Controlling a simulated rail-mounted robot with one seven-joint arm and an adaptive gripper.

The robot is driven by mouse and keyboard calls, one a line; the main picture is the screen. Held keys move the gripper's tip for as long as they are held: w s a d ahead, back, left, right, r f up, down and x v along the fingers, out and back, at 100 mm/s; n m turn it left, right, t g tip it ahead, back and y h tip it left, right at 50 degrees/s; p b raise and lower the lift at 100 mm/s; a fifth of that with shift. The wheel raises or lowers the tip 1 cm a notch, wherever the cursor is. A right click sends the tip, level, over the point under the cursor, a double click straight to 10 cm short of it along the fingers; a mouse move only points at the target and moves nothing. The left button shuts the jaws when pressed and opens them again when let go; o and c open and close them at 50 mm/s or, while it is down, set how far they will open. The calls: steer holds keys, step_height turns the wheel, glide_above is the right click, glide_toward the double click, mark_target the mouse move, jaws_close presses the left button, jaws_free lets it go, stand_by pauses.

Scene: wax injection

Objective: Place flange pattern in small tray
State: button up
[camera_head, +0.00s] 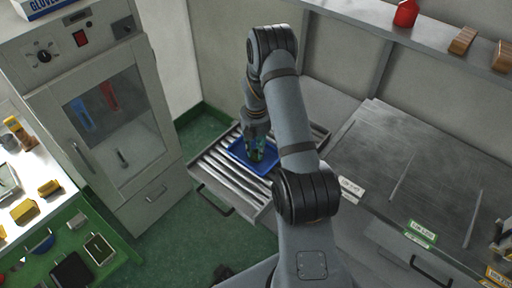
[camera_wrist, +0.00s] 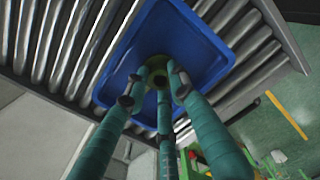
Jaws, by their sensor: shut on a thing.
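The blue small tray (camera_head: 268,168) lies on the roller conveyor, and it fills the middle of the wrist view (camera_wrist: 205,45). My gripper (camera_head: 256,158) points down over the tray. Its teal fingers (camera_wrist: 158,85) are shut on the flange pattern (camera_wrist: 157,66), a small round yellow-green piece with a dark centre. The flange pattern is within the tray's outline in the wrist view. I cannot tell whether it touches the tray floor. In the head view my gripper hides most of it.
The metal roller conveyor (camera_head: 222,172) surrounds the tray. A grey cabinet with a glass door (camera_head: 115,125) stands left, and a metal worktop (camera_head: 425,165) lies right. A bench with yellow pieces (camera_head: 25,210) is at far left. Green floor (camera_head: 185,235) is open in front.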

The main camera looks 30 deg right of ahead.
steer(key=shift+f, duration=0.2)
steer(key=o, duration=0.9)
steer(key=shift+o, duration=0.4)
steer(key=shift+r, duration=0.15)
step_height(320, 180, up, 12)
steer(key=b, duration=0.2)
steer(key=shift+b, duration=0.35)
